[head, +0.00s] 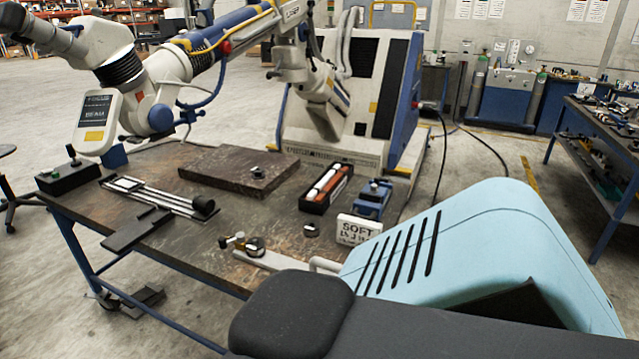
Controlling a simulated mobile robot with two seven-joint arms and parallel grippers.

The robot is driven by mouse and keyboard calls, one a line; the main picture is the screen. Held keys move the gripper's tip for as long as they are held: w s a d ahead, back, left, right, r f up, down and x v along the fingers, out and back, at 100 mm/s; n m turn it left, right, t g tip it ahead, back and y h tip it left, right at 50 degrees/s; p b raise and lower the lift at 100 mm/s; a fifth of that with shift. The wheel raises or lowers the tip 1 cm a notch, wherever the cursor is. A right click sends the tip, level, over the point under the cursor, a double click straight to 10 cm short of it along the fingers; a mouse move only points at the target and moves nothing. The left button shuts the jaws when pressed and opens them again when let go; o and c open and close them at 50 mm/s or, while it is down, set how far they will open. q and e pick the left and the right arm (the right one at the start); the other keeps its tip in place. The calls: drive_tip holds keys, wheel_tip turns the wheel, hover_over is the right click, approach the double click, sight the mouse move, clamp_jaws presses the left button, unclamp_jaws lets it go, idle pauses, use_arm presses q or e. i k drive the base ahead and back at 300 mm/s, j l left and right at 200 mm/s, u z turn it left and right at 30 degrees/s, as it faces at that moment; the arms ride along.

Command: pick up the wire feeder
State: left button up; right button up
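I cannot tell for sure which thing is the wire feeder. A small blue device (373,197) with a dark top stands at the right side of the worktable (165,240); it may be the wire feeder. Neither of my grippers shows in the head view. A large light-blue vented housing (480,250) and a dark padded shape (292,310) fill the lower right and hide the table's near right part.
A large jointed white-and-blue arm (200,60) reaches over the table's back. A dark slab (240,170), a metal rail tool (155,195) and a control box (70,175) lie on the table. Small brass parts (240,243) lie at the front. A blue-and-white machine (375,90) stands behind.

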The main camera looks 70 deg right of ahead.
sight(273, 262)
drive_tip(key=i+z, duration=0.2)
drive_tip(key=z, duration=0.25)
drive_tip(key=i+j+z, duration=0.1)
drive_tip(key=z, duration=0.35)
drive_tip(key=i+j+z, duration=0.2)
drive_tip(key=z, duration=0.25)
drive_tip(key=i+j+z, duration=0.1)
drive_tip(key=z, duration=0.3)
drive_tip(key=i+j+z, duration=0.2)
drive_tip(key=z, duration=0.2)
drive_tip(key=i+j+z, duration=0.15)
drive_tip(key=z, duration=0.2)
